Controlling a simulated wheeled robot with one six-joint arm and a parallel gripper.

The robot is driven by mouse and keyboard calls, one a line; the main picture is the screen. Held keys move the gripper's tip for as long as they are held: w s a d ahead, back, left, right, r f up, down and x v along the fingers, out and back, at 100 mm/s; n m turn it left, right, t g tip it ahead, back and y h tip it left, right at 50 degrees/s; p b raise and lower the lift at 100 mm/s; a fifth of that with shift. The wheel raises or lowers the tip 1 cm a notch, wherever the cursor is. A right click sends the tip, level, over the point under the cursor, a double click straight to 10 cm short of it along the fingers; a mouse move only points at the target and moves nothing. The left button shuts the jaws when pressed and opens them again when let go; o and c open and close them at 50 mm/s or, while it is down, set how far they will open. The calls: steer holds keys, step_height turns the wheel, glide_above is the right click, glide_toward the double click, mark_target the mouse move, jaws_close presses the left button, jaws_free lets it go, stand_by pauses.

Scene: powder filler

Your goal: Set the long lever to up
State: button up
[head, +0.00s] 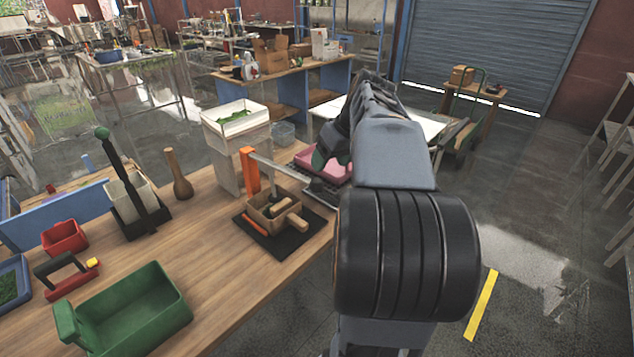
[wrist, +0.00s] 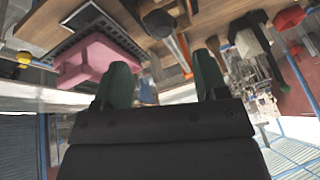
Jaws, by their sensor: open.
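A long black lever (head: 123,165) with a green ball knob rises from a dark base at the left of the bench. It leans up and to the left beside a pale box. A grey bar (head: 278,166) runs rightward from an orange post (head: 250,171); the bar's far end is partly covered. My gripper (head: 322,158) is over the bench's far right side, by a pink block (head: 341,166), well apart from the black lever. In the wrist view my gripper (wrist: 163,78) shows two green fingers spread apart, with nothing held between them.
A wooden box (head: 262,212) stands on a black mat right of the bench's middle. A green bin (head: 135,318), red bin (head: 64,237) and brown bottle-shaped object (head: 178,175) stand on the left. A white tray (head: 235,117) stands behind. Bare wood lies in the middle.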

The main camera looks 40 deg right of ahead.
mark_target(319, 180)
steer(key=p+x, duration=0.1)
steer(key=x, duration=0.8)
steer(key=shift+f, duration=0.25)
